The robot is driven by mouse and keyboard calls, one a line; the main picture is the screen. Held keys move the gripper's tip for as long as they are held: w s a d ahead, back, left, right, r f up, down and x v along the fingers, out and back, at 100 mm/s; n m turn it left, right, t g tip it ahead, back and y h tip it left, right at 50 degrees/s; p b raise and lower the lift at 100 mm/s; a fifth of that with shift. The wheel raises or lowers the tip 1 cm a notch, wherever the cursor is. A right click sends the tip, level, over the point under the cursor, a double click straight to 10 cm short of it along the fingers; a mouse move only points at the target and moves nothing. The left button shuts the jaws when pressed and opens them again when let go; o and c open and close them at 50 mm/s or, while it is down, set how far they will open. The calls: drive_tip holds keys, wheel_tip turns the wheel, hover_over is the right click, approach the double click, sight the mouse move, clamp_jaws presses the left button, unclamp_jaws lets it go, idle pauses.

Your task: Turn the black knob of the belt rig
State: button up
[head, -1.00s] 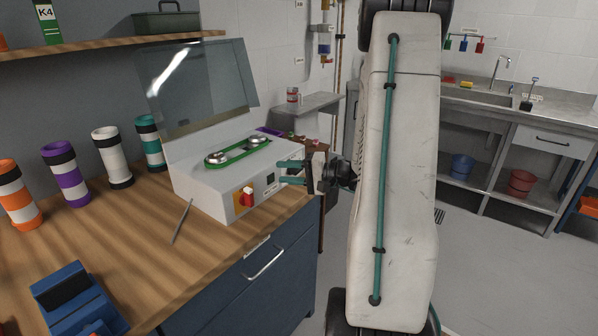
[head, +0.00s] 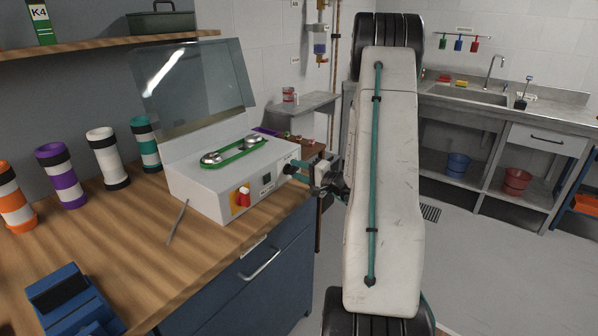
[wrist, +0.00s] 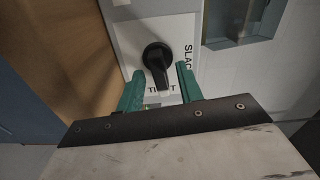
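The belt rig (head: 205,188) is a white box on the wooden bench, with a green belt (head: 235,152) around two metal pulleys on top and its clear lid raised. Its black knob (head: 289,169) is at the right end of the front panel. In the wrist view the knob (wrist: 157,55) has a bar handle pointing down over the "TIGHT" label; "SLACK" is partly readable to its right. My gripper (wrist: 160,70) is open, one teal finger on each side of the knob's handle, with visible gaps. I cannot tell the depth between fingertips and panel.
A red switch on a yellow plate (head: 240,199) is left of the knob on the panel. A thin grey rod (head: 177,222) lies on the bench before the rig. Striped tubes stand at the left, and a blue device (head: 72,298) is at the front.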

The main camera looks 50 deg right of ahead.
clamp_jaws()
drive_tip(key=shift+f+m, duration=0.1)
drive_tip(key=shift+m, duration=0.7)
unclamp_jaws()
drive_tip(key=s, duration=0.7)
drive_tip(key=shift+s+d, duration=0.3)
drive_tip(key=shift+s, duration=0.1)
